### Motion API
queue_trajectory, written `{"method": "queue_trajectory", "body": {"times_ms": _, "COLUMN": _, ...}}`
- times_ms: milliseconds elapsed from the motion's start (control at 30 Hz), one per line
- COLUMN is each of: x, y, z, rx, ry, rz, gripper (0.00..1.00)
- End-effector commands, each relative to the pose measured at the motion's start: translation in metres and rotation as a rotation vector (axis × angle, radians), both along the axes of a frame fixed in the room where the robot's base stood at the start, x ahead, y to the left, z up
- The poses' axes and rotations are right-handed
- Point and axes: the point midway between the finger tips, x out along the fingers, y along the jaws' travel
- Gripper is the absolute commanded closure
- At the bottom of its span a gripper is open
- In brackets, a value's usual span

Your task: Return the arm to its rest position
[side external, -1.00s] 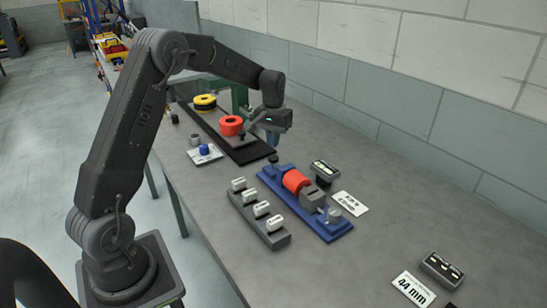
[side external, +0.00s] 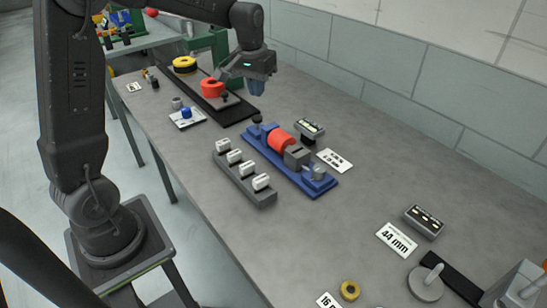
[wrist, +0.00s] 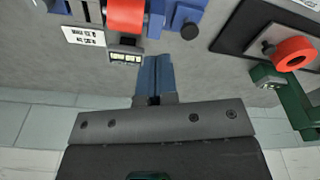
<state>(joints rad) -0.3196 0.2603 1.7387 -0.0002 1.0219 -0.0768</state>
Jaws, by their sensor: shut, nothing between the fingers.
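My arm reaches over the grey bench (side external: 330,225). My gripper (side external: 257,90) points down above the bench, beyond the blue fixture (side external: 262,146) and to the right of the red ring (side external: 212,88). Its blue fingers are together and empty. The closed fingers also show in the wrist view (wrist: 156,75), with bare bench beneath them. The red roll (side external: 280,140) lies in the blue fixture, apart from my gripper. My fingers touch nothing that I can see.
A grey rack (side external: 245,183) with several white blocks stands in front of the fixture. A small display box (side external: 309,129) is behind it. A black tray (side external: 235,111) holds the red ring and a yellow ring (side external: 185,65). Wall blocks (side external: 400,110) line the back.

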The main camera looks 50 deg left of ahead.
Motion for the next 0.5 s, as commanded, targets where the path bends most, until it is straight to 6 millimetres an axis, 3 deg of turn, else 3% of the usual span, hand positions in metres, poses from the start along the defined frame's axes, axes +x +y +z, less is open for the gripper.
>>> {"method": "queue_trajectory", "body": {"times_ms": 33, "x": -0.015, "y": -0.017, "z": 0.016, "rx": 0.011, "ry": -0.031, "rz": -0.033, "gripper": 1.00}}
{"method": "queue_trajectory", "body": {"times_ms": 200, "x": -0.068, "y": -0.062, "z": 0.049, "rx": 0.037, "ry": -0.118, "rz": -0.132, "gripper": 1.00}}
{"method": "queue_trajectory", "body": {"times_ms": 333, "x": -0.113, "y": -0.091, "z": 0.063, "rx": 0.055, "ry": -0.188, "rz": -0.206, "gripper": 1.00}}
{"method": "queue_trajectory", "body": {"times_ms": 500, "x": -0.170, "y": -0.119, "z": 0.064, "rx": 0.071, "ry": -0.277, "rz": -0.299, "gripper": 1.00}}
